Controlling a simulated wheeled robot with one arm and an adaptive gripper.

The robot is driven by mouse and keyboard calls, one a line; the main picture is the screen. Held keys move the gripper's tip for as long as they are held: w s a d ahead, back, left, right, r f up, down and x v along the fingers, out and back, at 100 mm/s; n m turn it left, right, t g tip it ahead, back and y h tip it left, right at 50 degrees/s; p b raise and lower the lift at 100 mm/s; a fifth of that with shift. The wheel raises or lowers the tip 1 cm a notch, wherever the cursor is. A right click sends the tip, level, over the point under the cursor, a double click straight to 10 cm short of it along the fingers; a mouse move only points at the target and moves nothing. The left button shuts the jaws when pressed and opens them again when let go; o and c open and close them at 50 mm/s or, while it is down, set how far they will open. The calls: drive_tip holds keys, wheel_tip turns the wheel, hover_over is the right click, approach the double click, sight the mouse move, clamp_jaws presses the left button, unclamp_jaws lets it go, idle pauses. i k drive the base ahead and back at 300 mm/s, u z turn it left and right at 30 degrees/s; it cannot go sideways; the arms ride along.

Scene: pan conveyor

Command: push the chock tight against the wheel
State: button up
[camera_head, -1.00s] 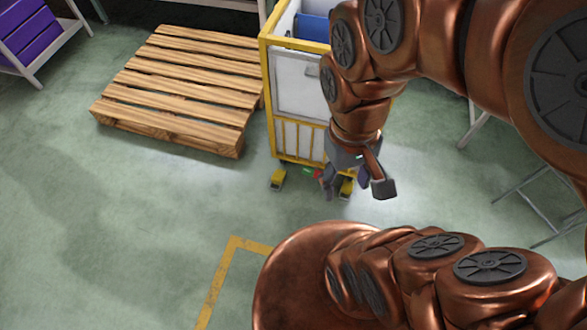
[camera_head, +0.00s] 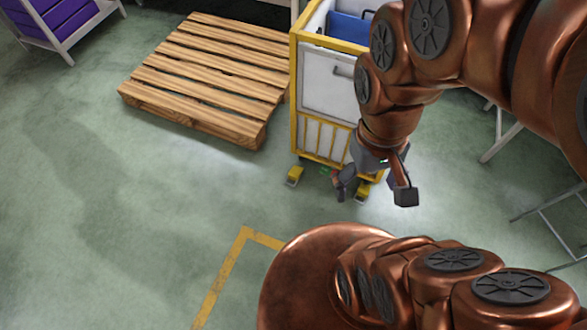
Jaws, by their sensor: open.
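A cart (camera_head: 327,90) with a yellow frame and white panels stands right of centre. A small yellow chock (camera_head: 295,176) with a dark base lies on the floor by its near left corner. Another yellow chock (camera_head: 362,193) shows by the near right corner, partly behind my gripper. My gripper (camera_head: 374,194) is open and points down in front of that right corner, its dark fingers spread apart. The wheels are mostly hidden, and I cannot tell whether either chock touches a wheel or a finger touches the right chock.
A wooden pallet (camera_head: 208,75) lies left of the cart. A blue item (camera_head: 350,27) shows in the cart's top. A purple-panelled rack (camera_head: 62,18) stands at the far left. Thin metal legs (camera_head: 499,136) stand at right. Yellow floor tape (camera_head: 226,270) marks clear floor at the front.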

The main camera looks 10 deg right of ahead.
sight(295, 174)
drive_tip(key=u, duration=0.1)
drive_tip(key=k, duration=0.4)
drive_tip(key=u, duration=1.45)
drive_tip(key=i, duration=1.05)
drive_tip(key=z, duration=0.4)
